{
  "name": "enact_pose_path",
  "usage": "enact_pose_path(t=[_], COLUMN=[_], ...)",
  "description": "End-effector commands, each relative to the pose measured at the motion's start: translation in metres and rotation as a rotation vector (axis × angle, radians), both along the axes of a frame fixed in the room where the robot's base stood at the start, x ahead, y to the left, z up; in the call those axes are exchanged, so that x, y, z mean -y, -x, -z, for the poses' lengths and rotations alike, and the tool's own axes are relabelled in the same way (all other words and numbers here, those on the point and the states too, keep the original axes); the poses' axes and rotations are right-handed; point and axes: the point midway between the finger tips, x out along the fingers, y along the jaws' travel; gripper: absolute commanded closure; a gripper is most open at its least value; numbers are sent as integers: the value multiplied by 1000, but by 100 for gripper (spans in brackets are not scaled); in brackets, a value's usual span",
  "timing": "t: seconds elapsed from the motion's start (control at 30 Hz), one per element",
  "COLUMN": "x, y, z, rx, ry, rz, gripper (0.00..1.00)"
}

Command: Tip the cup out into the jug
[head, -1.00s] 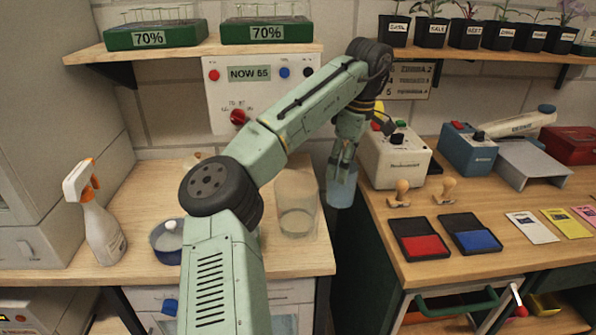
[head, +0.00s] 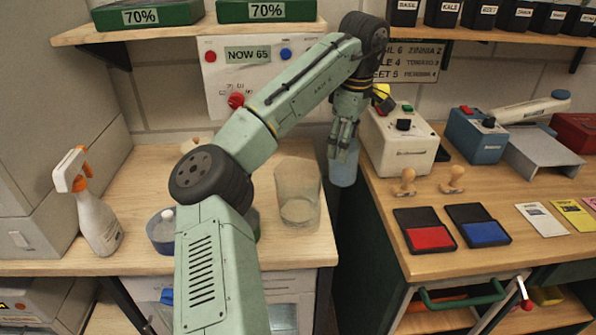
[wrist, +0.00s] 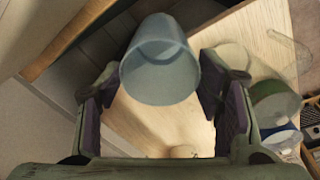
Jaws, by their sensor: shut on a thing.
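The cup (head: 342,171) is pale blue and translucent. My gripper (head: 343,143) is shut on it, just beyond the right edge of the left bench. In the head view the cup looks close to upright. In the wrist view the cup (wrist: 160,72) sits between the two fingers. I cannot tell what is in it. The jug (head: 298,190) is a clear, tall vessel standing on the left bench, left of the cup and apart from it. What looks like its clear outline shows at the upper right of the wrist view (wrist: 289,50).
A blue pot (head: 162,232) and a spray bottle (head: 97,222) stand left on the bench. A white box (head: 398,143), stamps (head: 407,182) and ink pads (head: 425,232) are on the right bench. A dark gap separates the benches. The shelf (head: 180,36) hangs above.

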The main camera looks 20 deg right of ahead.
Motion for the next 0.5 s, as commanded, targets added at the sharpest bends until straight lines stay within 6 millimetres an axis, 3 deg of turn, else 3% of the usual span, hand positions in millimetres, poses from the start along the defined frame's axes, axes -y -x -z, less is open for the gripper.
enact_pose_path(t=[0.17,0.5], x=[-12,-33], y=[3,8], z=[-3,-26], rx=[21,69], ry=[96,275], rz=[2,0], gripper=[85,85])
